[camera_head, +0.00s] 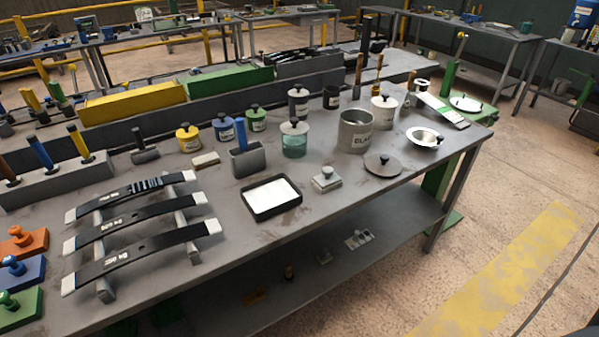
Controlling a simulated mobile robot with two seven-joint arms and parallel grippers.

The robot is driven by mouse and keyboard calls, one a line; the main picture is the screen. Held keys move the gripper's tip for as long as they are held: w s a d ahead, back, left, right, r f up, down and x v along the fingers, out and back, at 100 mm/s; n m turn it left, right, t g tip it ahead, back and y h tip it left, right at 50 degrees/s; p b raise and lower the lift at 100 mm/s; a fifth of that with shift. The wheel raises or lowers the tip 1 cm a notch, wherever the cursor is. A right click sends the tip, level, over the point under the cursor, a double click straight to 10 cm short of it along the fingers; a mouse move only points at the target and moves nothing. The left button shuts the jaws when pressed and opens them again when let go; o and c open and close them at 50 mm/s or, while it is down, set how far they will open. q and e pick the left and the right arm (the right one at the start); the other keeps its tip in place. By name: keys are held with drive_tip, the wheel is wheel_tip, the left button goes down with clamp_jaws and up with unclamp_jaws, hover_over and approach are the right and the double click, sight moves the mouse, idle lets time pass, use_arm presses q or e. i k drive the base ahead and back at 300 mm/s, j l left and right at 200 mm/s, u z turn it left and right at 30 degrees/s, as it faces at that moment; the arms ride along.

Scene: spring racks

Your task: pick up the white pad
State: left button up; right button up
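A white pad (272,196) lies flat inside a shallow black tray (261,216) near the front edge of the grey workbench (225,252). Its top face is fully in sight and nothing rests on it. Neither of my grippers shows in the head view.
Left of the tray are black leaf springs (139,244) on a rack. To its right stand a pale knobbed block (326,180), a grey lid (383,165) and a grey pot (355,130). Behind it is a grey holder (248,161) with a blue handle. Bare bench lies in front.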

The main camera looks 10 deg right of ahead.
sight(328, 181)
drive_tip(key=i+l+u, duration=0.15)
drive_tip(key=l+u, duration=0.2)
drive_tip(key=i+l+u, duration=0.1)
drive_tip(key=l+u, duration=0.3)
drive_tip(key=l, duration=0.2)
drive_tip(key=l+u, duration=0.35)
drive_tip(key=l, duration=0.15)
drive_tip(key=i, duration=0.05)
